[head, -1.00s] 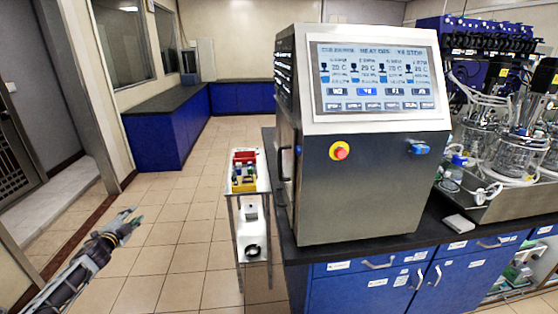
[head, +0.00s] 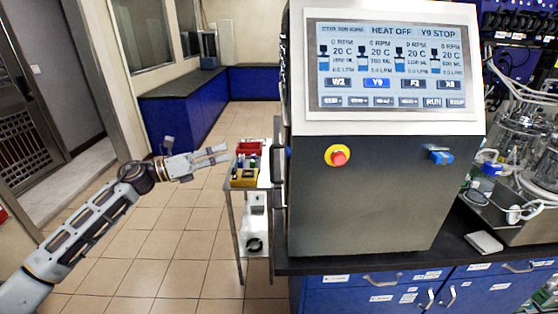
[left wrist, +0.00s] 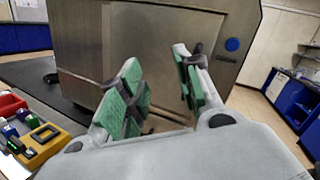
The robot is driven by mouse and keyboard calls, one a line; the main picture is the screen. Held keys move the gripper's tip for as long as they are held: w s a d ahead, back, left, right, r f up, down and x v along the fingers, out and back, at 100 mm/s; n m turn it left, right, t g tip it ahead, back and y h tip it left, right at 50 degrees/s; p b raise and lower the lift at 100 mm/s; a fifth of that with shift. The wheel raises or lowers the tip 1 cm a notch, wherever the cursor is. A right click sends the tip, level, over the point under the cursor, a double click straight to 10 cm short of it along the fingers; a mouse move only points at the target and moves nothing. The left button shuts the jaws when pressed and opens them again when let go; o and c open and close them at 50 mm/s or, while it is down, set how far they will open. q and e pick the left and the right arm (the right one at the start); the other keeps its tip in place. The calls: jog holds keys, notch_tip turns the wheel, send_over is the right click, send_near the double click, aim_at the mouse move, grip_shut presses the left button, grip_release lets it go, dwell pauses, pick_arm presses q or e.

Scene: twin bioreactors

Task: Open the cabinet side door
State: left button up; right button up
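The steel control cabinet (head: 365,195) stands on the dark bench top, with a tilted screen on its front. Its left side is seen almost edge-on in the head view, with a dark handle (head: 279,165) at that edge. In the left wrist view a flat metal side panel (left wrist: 170,45) fills the middle; its door looks shut. My left gripper (head: 222,155) is left of the cabinet, apart from it, pointing right. In the left wrist view its green-padded fingers (left wrist: 156,72) are spread with nothing between them. My right gripper is not in view.
A small cart (head: 236,184) with red and yellow bins stands just left of the cabinet, close to my left gripper. Glass vessels (head: 528,140) stand at the right. Open tiled floor (head: 165,245) lies at the left.

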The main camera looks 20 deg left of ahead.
pick_arm(q)
jog(key=s+d+f+m+g, duration=0.2)
jog(key=s+m+g, duration=0.1)
jog(key=m, duration=0.3)
jog(key=m+p, duration=0.2)
jog(key=p, duration=0.2)
send_over(272, 178)
jog(key=a, duration=0.2)
jog(key=shift+w+d+f+g+h, duration=0.1)
jog(key=shift+w+d+g+h, duration=0.1)
jog(key=shift+d, duration=0.15)
jog(key=shift+w+d+f+g+h, duration=0.1)
jog(key=shift+d+h, duration=0.1)
jog(key=shift+d, duration=0.35)
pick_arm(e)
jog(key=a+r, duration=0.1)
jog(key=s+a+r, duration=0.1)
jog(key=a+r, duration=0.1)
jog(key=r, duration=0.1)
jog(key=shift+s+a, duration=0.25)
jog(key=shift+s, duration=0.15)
